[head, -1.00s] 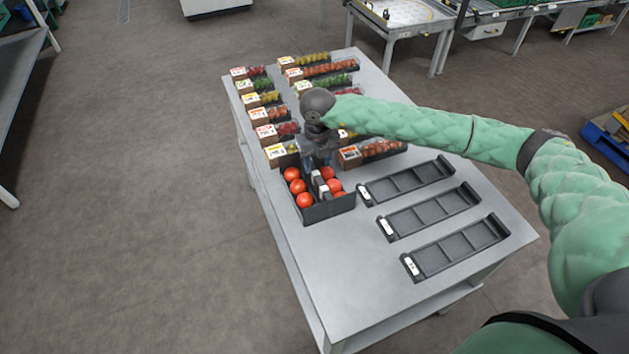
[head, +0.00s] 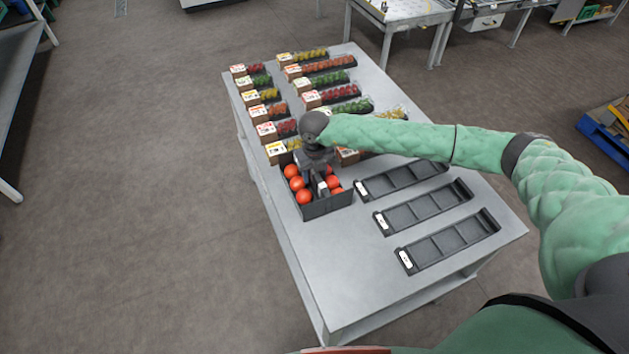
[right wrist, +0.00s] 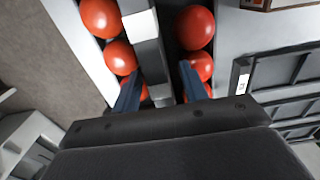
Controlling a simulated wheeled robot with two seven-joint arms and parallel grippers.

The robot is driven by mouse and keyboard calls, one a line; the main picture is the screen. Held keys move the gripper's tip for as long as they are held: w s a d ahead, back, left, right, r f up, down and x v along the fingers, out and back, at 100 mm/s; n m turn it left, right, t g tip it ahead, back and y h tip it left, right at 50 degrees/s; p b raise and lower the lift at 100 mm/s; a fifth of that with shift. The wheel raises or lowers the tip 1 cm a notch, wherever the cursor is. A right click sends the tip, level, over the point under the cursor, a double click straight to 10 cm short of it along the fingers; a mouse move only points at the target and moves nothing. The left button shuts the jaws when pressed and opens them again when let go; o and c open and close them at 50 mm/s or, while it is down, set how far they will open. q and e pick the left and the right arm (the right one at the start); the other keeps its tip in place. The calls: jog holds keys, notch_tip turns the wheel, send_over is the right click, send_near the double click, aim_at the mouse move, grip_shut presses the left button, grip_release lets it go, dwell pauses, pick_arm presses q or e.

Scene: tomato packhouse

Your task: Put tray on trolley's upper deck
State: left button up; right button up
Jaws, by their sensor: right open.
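A dark tray (head: 327,207) with several red tomatoes (head: 304,196) stands on the grey table (head: 330,270). A grey handle bar with a white patch runs along its middle between two rows of tomatoes, and shows in the right wrist view (right wrist: 147,52). My right gripper (head: 319,182) is over the tray, pointing down. In the right wrist view its open fingers (right wrist: 159,88) lie one on each side of the bar; I cannot tell whether they touch it. My left gripper is not in view. I cannot pick out a trolley for certain.
Three empty dark trays (head: 450,241) lie on the table to the right of the filled tray. Several small punnets of produce (head: 331,95) stand in rows behind it. The near end of the table is bare. A blue pallet (head: 606,143) is at the far right.

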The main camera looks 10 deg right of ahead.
grip_shut()
dwell(1.4)
